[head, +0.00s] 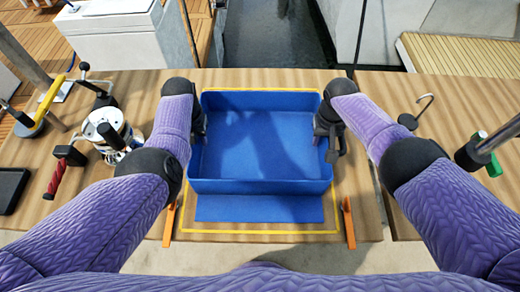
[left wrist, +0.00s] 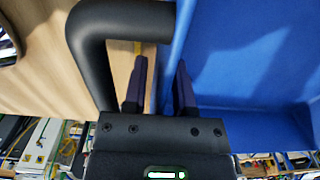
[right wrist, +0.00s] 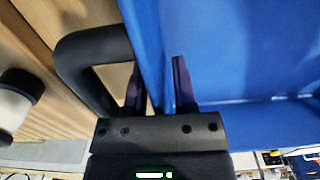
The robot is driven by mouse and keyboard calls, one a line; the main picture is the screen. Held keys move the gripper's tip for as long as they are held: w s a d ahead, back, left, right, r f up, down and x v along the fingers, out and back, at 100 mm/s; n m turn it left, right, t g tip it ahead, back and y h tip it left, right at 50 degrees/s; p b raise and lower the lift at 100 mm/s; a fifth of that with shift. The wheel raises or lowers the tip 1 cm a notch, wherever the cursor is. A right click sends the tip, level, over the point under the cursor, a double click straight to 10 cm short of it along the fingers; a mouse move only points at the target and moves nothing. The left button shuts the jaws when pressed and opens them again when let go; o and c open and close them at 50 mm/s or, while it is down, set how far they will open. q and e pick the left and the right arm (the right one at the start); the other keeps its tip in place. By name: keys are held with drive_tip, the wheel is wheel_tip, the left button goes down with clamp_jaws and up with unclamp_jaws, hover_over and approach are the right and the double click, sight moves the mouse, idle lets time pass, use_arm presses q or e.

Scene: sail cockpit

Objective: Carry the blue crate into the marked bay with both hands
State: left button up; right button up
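The blue crate (head: 260,187) is upright and empty in the middle of the table, over the far part of the yellow-outlined bay (head: 260,232). My left gripper (head: 198,125) is at its left side and my right gripper (head: 328,130) at its right side. In the left wrist view the fingers (left wrist: 160,85) stand apart on either side of the crate's wall, with wood showing in the gap. In the right wrist view the fingers (right wrist: 158,85) also straddle the wall. Black bar handles show beside the walls in the left wrist view (left wrist: 90,50) and right wrist view (right wrist: 75,65).
A blue flat strip (head: 260,208) shows in front of the crate. Orange pieces stand left (head: 170,222) and right (head: 348,222) of the bay's front. A metal pot (head: 108,130) and a red-handled tool (head: 60,170) are at left. A hook (head: 415,113) stands at right.

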use_arm(q)
drive_tip(key=shift+o, duration=0.2)
use_arm(e)
drive_tip(key=shift+o, duration=0.2)
use_arm(q)
drive_tip(key=shift+r, duration=0.15)
wheel_tip(320, 180, up, 12)
drive_tip(key=shift+f, duration=0.25)
drive_tip(key=shift+r, duration=0.15)
use_arm(e)
drive_tip(key=shift+r, duration=0.35)
wheel_tip(320, 180, up, 11)
drive_tip(key=shift+r, duration=0.2)
